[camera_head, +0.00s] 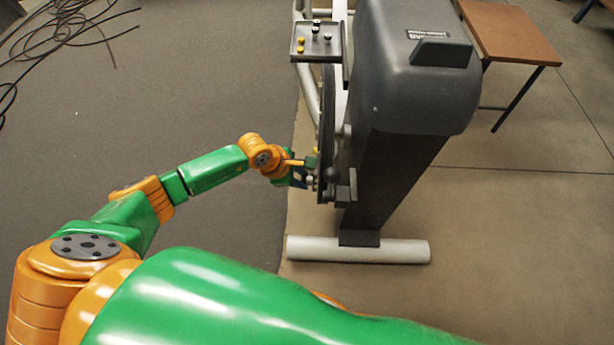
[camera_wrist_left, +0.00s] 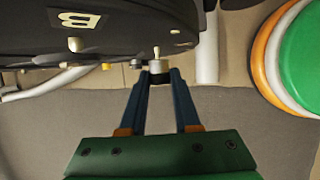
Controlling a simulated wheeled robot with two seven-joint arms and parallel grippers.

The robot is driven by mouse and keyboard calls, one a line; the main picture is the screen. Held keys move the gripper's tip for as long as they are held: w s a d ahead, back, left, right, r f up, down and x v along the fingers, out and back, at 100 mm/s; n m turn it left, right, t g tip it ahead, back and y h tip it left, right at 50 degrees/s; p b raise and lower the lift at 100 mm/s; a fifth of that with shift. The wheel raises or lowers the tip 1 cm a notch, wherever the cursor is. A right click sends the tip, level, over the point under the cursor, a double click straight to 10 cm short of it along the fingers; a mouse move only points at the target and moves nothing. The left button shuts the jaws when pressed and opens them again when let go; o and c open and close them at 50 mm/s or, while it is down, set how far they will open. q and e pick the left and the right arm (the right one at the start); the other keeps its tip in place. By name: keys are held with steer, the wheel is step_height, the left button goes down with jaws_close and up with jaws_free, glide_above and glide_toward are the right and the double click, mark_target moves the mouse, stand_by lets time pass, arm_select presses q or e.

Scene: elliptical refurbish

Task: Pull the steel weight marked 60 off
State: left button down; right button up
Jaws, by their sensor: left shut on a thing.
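A small steel piece with a thin stem (camera_wrist_left: 158,65) sits between the fingertips of my left gripper (camera_wrist_left: 160,76) at the edge of the dark flywheel disc (camera_wrist_left: 110,32). No marking on it is readable, so I cannot confirm the 60. My left gripper is shut on it. In the head view, my left gripper (camera_head: 306,179) is at the left side of the disc (camera_head: 328,125), low on the elliptical machine (camera_head: 415,75). Whether the piece still touches the disc cannot be told. My right gripper is not in view.
A small tray (camera_head: 316,42) with yellow, black and pale pieces is fixed on the machine. Another steel knob (camera_wrist_left: 75,44) sits on the disc. A pale foot bar (camera_head: 358,249) crosses the floor. A brown-topped table (camera_head: 510,35) stands right; cables (camera_head: 62,28) lie far left.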

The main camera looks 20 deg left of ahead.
arm_select(q)
steer(key=s+a+b, duration=0.3)
steer(key=s+a, duration=0.1)
steer(key=a, duration=1.1)
steer(key=shift+s+b, duration=0.15)
steer(key=shift+b, duration=0.15)
